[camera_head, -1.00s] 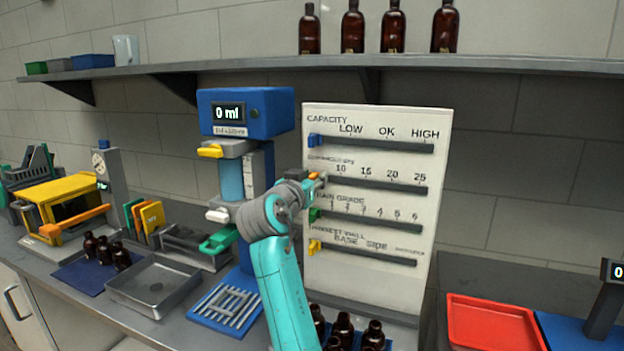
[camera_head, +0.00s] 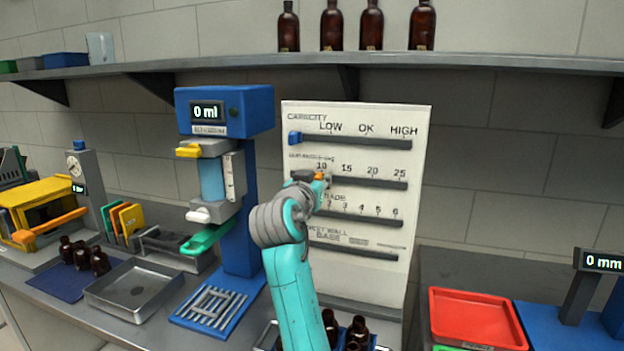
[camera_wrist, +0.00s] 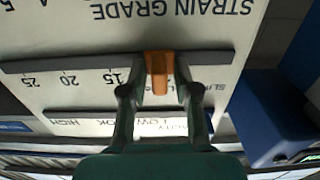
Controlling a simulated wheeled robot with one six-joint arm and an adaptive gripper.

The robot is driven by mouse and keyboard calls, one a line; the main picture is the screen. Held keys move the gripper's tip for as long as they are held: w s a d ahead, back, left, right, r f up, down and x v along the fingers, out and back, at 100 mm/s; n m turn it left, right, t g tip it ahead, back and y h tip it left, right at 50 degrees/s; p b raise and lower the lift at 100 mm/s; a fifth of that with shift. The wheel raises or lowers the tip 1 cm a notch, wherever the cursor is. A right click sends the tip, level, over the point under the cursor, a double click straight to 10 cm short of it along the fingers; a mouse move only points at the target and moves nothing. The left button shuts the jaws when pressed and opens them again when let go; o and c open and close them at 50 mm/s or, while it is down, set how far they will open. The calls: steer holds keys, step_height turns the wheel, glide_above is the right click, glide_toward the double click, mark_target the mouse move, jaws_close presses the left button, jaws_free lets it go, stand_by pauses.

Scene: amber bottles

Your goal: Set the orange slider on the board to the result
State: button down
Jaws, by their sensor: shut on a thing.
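The white board (camera_head: 418,130) stands upright behind the bench with several horizontal slots. The orange slider (camera_head: 320,175) sits in the second slot, roughly under the 10 mark, left of 15. In the wrist view, which is upside down, the orange slider (camera_wrist: 159,72) stands between my two fingers and hides the 10 label. My gripper (camera_head: 317,179) is shut on it; it also shows in the wrist view (camera_wrist: 158,92). The blue slider (camera_head: 295,138) is at the left end of the top slot. My arm hides the left ends of the lower slots.
The blue dispenser (camera_head: 225,110) reads 0 ml, left of the board. Brown bottles (camera_head: 357,330) stand below the board, close to my arm. A red tray (camera_head: 475,318) and a display (camera_head: 600,261) reading 0 mm are at the right. A shelf (camera_head: 450,62) runs above.

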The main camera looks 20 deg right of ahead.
steer(key=c, duration=1.2)
jaws_free()
steer(key=shift+o, duration=0.2)
steer(key=v, duration=1.2)
